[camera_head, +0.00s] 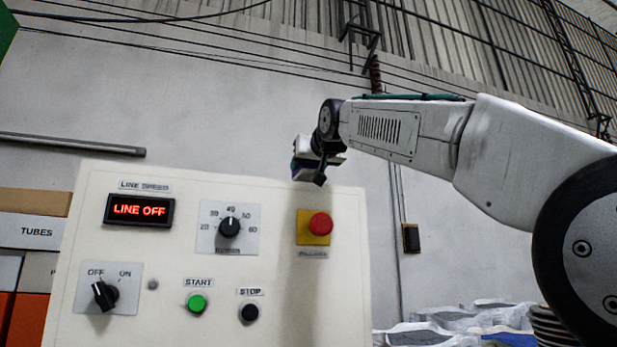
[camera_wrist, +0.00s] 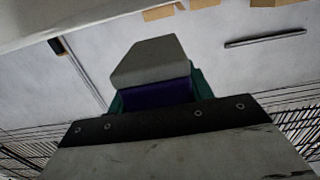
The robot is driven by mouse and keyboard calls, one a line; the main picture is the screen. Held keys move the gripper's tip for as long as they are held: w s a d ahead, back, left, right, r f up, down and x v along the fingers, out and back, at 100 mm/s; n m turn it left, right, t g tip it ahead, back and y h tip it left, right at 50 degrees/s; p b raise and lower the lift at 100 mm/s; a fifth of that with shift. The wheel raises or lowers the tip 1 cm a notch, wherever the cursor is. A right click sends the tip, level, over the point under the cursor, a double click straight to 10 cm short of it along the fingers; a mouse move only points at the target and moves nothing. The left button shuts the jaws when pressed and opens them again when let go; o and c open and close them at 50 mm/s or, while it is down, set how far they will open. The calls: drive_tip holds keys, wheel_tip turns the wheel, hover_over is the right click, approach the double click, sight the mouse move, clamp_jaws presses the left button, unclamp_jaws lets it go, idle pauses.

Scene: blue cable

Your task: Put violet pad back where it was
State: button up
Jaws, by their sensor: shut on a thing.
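My gripper (camera_head: 308,170) is raised near the top edge of the control panel, at its upper right in the head view. It is shut on the violet pad (camera_head: 294,169), of which only a small dark violet edge shows there. In the wrist view the violet pad (camera_wrist: 155,95) is a dark violet band below a grey block-shaped part, with teal edges at both sides. Much of the pad is hidden by the gripper. The place the pad came from cannot be made out.
The cream control panel (camera_head: 150,235) carries a LINE OFF display (camera_head: 139,210), knobs, green and black buttons and a red stop button (camera_head: 320,224) below my gripper. Cartons (camera_head: 30,230) stand at left. Wrapped grey goods (camera_head: 440,322) lie at lower right. The wall behind is open.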

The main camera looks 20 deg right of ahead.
sight(308, 177)
wheel_tip(308, 177, down, 2)
drive_tip(key=shift+s, duration=0.1)
drive_tip(key=shift+f, duration=0.55)
drive_tip(key=shift+f, duration=0.15)
drive_tip(key=o, duration=1.1)
drive_tip(key=s, duration=0.7)
drive_tip(key=shift+s+d, duration=0.3)
